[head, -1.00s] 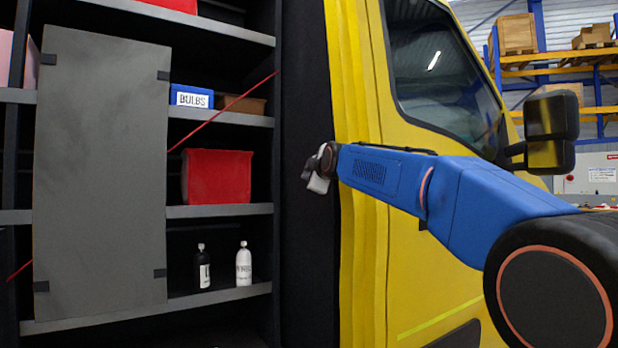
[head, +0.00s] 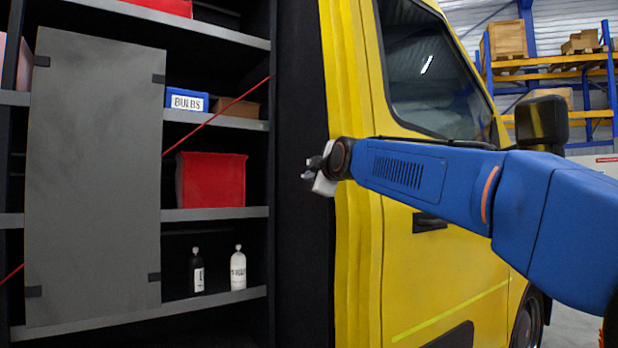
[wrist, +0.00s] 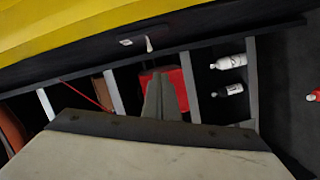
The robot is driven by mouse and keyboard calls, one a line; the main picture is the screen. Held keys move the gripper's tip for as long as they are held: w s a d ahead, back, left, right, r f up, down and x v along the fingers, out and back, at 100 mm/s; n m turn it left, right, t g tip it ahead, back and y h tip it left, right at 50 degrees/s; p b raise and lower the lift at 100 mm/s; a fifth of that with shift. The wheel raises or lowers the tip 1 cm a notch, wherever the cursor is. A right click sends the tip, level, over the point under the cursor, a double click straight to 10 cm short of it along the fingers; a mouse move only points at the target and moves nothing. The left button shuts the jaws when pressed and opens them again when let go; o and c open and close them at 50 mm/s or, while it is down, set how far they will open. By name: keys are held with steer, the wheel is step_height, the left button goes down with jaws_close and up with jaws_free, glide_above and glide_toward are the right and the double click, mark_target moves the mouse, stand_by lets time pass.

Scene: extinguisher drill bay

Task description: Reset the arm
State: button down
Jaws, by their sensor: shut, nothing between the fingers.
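My gripper (head: 312,170) is at the end of my blue arm, in front of the dark edge of the shelving beside the yellow vehicle. In the wrist view its fingers (wrist: 163,95) are together and hold nothing. They point towards the shelves, with a red bin (wrist: 178,85) behind them in the picture. My gripper looks clear of the shelf boards in the head view.
Grey shelving holds a blue BULBS box (head: 187,99), a brown box (head: 236,109), a red bin (head: 212,180), a black bottle (head: 197,272) and a white bottle (head: 238,268). A grey panel (head: 95,180) covers the left. The yellow vehicle (head: 440,270) stands behind my arm.

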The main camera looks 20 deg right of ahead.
stand_by(0.4)
steer(key=s+d+f+m+g, duration=0.1)
steer(key=s+f+m+g, duration=0.3)
steer(key=s+f, duration=1)
steer(key=s+d+f+m+g+h, duration=0.1)
steer(key=s+f+m+g, duration=0.3)
steer(key=s+f, duration=1.1)
steer(key=s+d+f+m+g, duration=0.2)
steer(key=s+f+m+g, duration=0.2)
steer(key=s+f, duration=1)
step_height(320, 180, down, 10)
steer(key=m, duration=0.2)
steer(key=shift+s+d+m, duration=0.15)
steer(key=shift+s+m, duration=0.2)
steer(key=shift+m, duration=0.05)
